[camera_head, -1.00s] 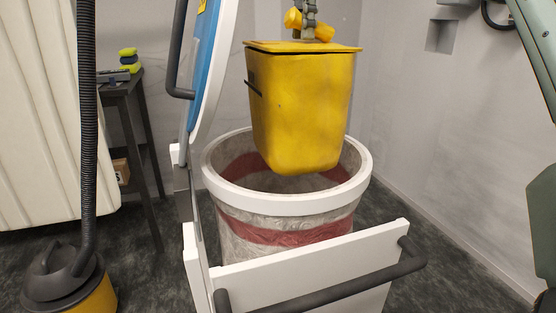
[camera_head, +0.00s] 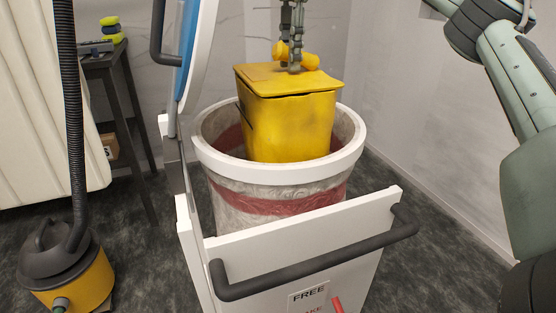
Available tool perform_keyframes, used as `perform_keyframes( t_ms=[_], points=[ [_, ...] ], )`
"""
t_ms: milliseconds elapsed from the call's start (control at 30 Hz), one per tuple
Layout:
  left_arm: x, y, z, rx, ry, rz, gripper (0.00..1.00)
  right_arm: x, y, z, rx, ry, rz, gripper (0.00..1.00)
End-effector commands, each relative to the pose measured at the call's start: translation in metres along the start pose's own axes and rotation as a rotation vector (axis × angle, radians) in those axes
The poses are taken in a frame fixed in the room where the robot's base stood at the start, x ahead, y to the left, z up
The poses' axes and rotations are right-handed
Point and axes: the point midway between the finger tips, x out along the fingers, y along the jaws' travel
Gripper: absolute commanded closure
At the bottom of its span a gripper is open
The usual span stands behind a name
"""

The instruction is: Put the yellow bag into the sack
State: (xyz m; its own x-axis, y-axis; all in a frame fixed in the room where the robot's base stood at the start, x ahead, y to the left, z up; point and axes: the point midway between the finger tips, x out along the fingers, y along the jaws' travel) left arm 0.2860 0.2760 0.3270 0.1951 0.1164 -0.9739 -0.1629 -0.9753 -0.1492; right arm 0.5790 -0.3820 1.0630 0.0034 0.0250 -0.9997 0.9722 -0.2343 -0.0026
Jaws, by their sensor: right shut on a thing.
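The yellow bag (camera_head: 290,122) is a boxy yellow shape with a flat top and a knotted yellow tie on it. It is upright, with its lower part inside the mouth of the sack (camera_head: 268,206), a grey translucent liner with a red band under a white ring rim (camera_head: 213,167). The bag's bottom is hidden by the rim. My right gripper (camera_head: 294,66) comes down from the top edge and is shut on the bag's knotted top. My left gripper is not in view.
A white cart panel with a dark handle (camera_head: 320,270) stands in front of the sack. A raised blue and white lid (camera_head: 190,65) is at its left. A yellow and black vacuum (camera_head: 68,272) stands on the floor at left, near a dark side table (camera_head: 108,68).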

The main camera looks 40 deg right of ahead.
Motion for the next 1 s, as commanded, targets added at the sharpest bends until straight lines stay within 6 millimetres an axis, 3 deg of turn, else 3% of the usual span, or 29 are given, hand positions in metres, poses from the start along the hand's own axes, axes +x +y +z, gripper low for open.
perform_keyframes(
  t_ms=[467,1000],
  points=[
    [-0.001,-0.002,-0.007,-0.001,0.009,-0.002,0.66,0.031,0.000,0.000,-0.002,0.003,0.001,1.00],
    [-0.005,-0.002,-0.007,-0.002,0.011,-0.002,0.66,0.131,0.000,0.003,0.001,0.002,0.004,1.00]
  ],
)
